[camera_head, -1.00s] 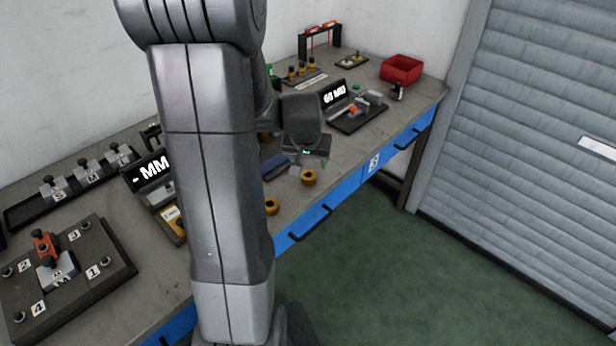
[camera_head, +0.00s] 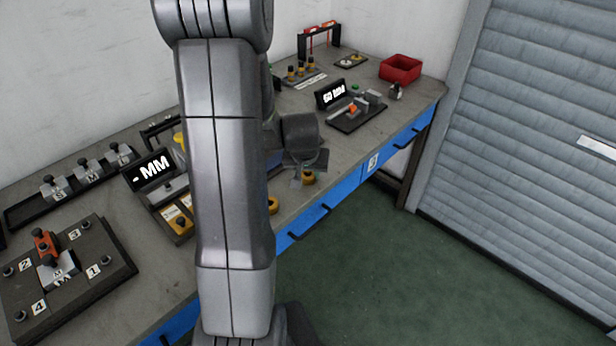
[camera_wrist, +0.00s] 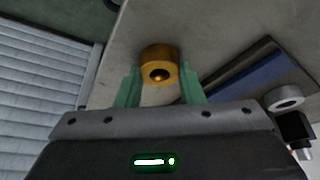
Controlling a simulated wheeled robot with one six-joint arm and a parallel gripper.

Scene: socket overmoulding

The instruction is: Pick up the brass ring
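A brass ring (camera_wrist: 158,54) stands on the grey bench in the wrist view, its central hole facing me. My gripper (camera_wrist: 160,70) is open, with one green finger on each side of the ring. The fingertips are very close to its sides; whether they touch it I cannot tell.
A measuring stand with a display (camera_head: 331,94) is behind the gripper, and a red bin (camera_head: 401,68) is at the far right. A grey ring-shaped part (camera_wrist: 284,97) is at the right in the wrist view. A numbered fixture (camera_head: 92,275) is at the near left.

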